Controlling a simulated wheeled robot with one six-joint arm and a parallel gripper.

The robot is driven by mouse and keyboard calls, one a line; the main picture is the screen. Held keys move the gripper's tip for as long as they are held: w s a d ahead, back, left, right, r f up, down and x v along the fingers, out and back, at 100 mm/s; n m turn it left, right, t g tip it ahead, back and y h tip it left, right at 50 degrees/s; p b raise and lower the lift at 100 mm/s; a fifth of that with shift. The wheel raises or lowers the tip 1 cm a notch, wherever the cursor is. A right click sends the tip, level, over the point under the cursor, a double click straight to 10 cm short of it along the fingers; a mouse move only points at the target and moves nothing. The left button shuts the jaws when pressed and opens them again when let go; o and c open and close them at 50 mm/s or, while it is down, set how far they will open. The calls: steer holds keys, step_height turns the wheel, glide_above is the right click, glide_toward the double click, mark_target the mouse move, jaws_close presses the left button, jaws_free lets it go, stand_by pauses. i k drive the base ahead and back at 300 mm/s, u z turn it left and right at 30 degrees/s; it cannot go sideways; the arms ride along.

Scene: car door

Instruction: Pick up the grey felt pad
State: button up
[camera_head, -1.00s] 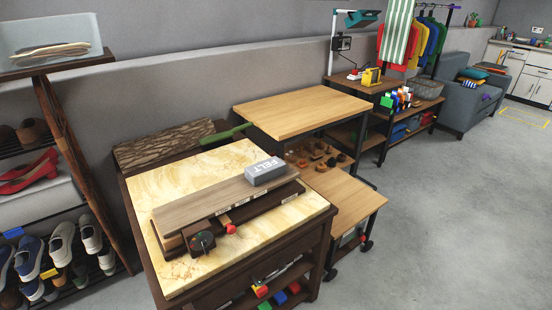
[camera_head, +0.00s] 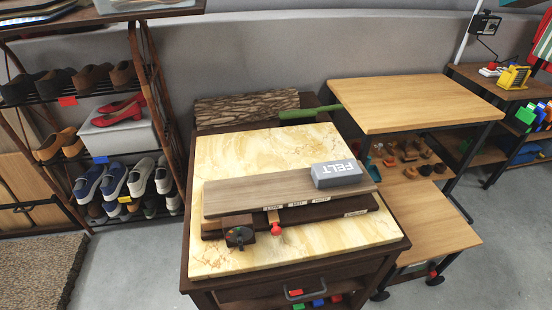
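The grey felt pad (camera_head: 336,174) is a small grey block with the white word FELT on its top, upside down in this view. It lies on the right end of a long wooden board (camera_head: 255,194), which rests on a stone-topped cabinet (camera_head: 225,158). Its right edge is close to the board's right end. Nothing covers the pad. My gripper is not in view.
A dark round knob (camera_head: 239,237) and a red ball (camera_head: 277,230) sit at the board's front. A bark-covered log (camera_head: 246,107) and a green object (camera_head: 310,112) lie behind the slab. A wooden table (camera_head: 414,101) stands right. A shoe rack (camera_head: 90,130) stands left.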

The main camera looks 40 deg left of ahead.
mark_target(343, 171)
steer(key=u, duration=0.7)
steer(key=i, duration=0.85)
steer(key=u, duration=0.6)
